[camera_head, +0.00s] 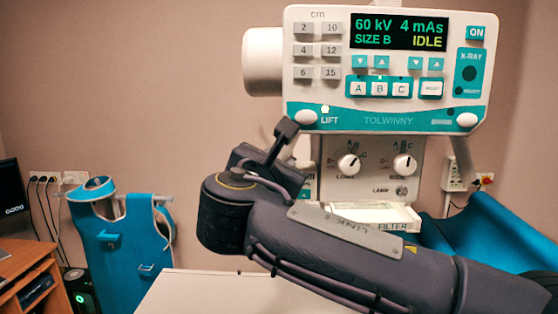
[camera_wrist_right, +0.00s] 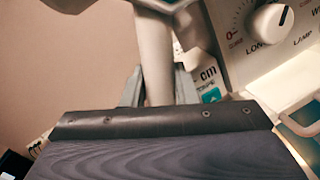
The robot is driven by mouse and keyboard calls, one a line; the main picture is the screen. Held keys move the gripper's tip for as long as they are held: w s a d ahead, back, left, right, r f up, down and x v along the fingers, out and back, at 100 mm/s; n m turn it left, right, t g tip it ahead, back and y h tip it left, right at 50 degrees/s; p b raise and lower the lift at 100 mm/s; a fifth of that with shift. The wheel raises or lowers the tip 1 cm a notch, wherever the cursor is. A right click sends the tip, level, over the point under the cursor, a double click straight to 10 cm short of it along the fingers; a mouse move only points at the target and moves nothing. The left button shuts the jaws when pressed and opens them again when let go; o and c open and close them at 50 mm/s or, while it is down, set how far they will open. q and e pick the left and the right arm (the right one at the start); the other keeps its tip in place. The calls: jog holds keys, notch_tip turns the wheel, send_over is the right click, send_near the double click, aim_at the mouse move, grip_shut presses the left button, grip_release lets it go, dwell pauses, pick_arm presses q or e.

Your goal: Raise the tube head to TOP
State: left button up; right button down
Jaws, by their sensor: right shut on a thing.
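The tube head (camera_head: 385,68) is a white and teal unit with a display reading 60 kV, 4 mAs, SIZE B and IDLE. No mark reading TOP is legible. My left gripper is out of view.
Below the head are a knob panel (camera_head: 375,165) and a FILTER tray (camera_head: 385,215). A pale table top (camera_head: 225,292) lies under my right arm. A teal apron (camera_head: 110,235) hangs left, beside a wooden desk (camera_head: 25,275). Blue padding (camera_head: 490,235) is at right.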

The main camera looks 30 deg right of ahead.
jog(key=shift+r, duration=0.1)
jog(key=shift+r, duration=0.3)
notch_tip(320, 180, up, 5)
jog(key=p, duration=0.2)
jog(key=shift+r+p, duration=0.1)
jog(key=shift+p, duration=0.2)
send_near(278, 39)
jog(key=d, duration=0.2)
jog(key=d+f, duration=0.1)
jog(key=shift+w+d, duration=0.3)
jog(key=shift+w, duration=0.05)
jog(key=c, duration=1.2)
grip_release()
jog(key=shift+a, duration=0.1)
